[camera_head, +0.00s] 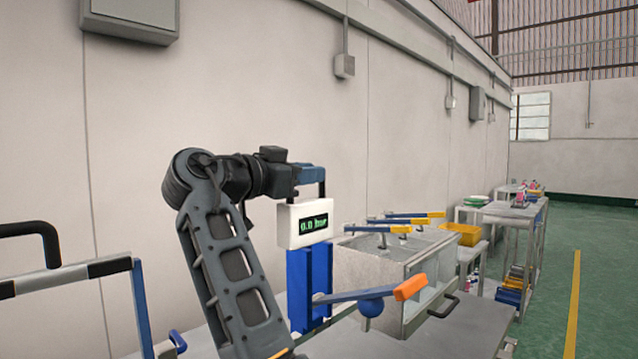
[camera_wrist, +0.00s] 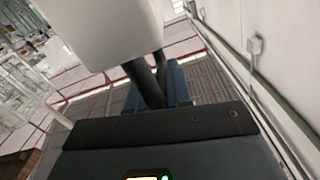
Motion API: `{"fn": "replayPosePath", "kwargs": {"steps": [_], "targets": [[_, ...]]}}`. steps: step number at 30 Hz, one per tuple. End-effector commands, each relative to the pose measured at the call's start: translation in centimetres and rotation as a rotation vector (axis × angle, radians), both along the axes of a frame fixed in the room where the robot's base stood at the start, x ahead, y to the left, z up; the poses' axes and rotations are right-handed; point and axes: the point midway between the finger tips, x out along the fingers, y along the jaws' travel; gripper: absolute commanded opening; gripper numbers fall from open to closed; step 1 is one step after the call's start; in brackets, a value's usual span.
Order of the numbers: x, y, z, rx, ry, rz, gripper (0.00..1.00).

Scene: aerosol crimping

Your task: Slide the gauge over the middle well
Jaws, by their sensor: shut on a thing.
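The gauge (camera_head: 306,223) is a white box with a green display reading about 0.0 bar and a black handle on top. My gripper (camera_head: 312,174), with blue fingers, is shut on that handle in the head view. The gauge is upright, just above or touching a blue post (camera_head: 309,285); I cannot tell which. In the wrist view the gauge's white body (camera_wrist: 100,30) and black handle (camera_wrist: 145,85) show at my gripper's fingers (camera_wrist: 158,88). A grey box (camera_head: 372,268) with several yellow-ended levers stands to the right. No well opening, including the middle one, can be made out.
A black-and-white-barred blue frame (camera_head: 70,274) stands at left. The wall (camera_head: 290,80) is close behind. Open green floor (camera_head: 600,270) lies at right.

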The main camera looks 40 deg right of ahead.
Motion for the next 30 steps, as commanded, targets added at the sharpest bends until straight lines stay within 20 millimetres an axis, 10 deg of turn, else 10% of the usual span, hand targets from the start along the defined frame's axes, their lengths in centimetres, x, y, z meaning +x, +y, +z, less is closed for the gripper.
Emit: {"fn": "replayPosePath", "kwargs": {"steps": [9,23,24,30], "targets": [[0.3,4.7,0.4,-0.009,-0.004,0.019,0.0],[0.2,5.2,0.5,-0.008,-0.003,0.016,0.0],[0.2,5.2,0.5,-0.008,-0.003,0.017,0.24],[0.1,5.1,0.4,-0.005,-0.002,0.01,0.4]]}}
